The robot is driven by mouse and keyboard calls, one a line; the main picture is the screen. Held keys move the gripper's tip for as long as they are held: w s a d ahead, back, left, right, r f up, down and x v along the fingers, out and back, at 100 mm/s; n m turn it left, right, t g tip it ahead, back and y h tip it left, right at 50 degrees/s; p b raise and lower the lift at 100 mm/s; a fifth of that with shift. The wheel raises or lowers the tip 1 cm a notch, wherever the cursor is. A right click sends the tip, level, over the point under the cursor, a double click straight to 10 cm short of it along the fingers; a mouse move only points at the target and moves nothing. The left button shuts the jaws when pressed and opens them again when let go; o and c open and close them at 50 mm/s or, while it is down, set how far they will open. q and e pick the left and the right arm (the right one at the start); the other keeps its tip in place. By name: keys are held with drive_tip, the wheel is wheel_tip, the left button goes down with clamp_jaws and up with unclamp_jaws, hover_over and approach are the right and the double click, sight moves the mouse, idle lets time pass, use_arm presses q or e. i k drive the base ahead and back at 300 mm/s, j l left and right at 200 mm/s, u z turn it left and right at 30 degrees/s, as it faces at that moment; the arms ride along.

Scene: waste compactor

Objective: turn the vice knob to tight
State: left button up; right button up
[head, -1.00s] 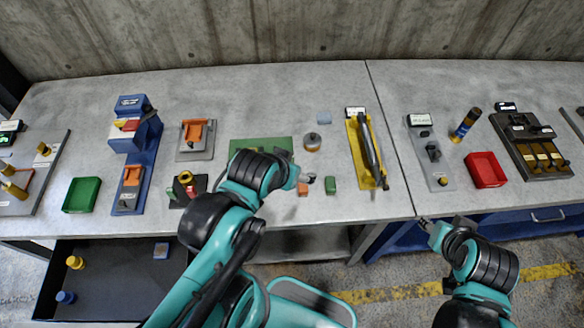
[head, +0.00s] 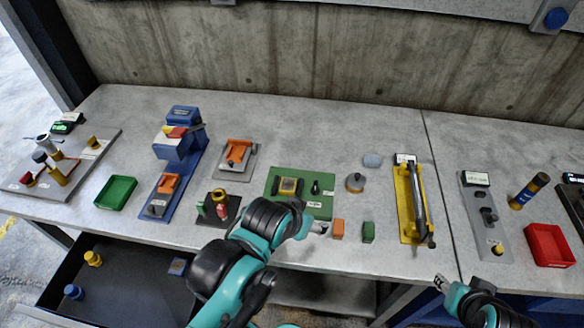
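I cannot tell for sure which fixture is the vice. A grey plate with an orange bracket (head: 237,155) stands left of centre. In front of it is a black base with a red knob (head: 221,207) and a green part. A grey panel with a dark knob (head: 488,215) lies to the right. My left gripper (head: 322,227) is low over the front of the bench, just left of an orange block (head: 338,229), away from these fixtures. My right gripper (head: 441,283) is off the front edge at lower right. Both grippers are too small to tell their opening.
A blue press-like machine (head: 180,147) and a green tray (head: 116,192) stand left. A green board (head: 318,211), a dark green block (head: 368,232) and a yellow fixture with a long handle (head: 405,220) are around the middle. A red tray (head: 549,245) is right. An open drawer (head: 125,278) juts out lower left.

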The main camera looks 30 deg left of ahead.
sight(315, 191)
drive_tip(key=u, duration=0.95)
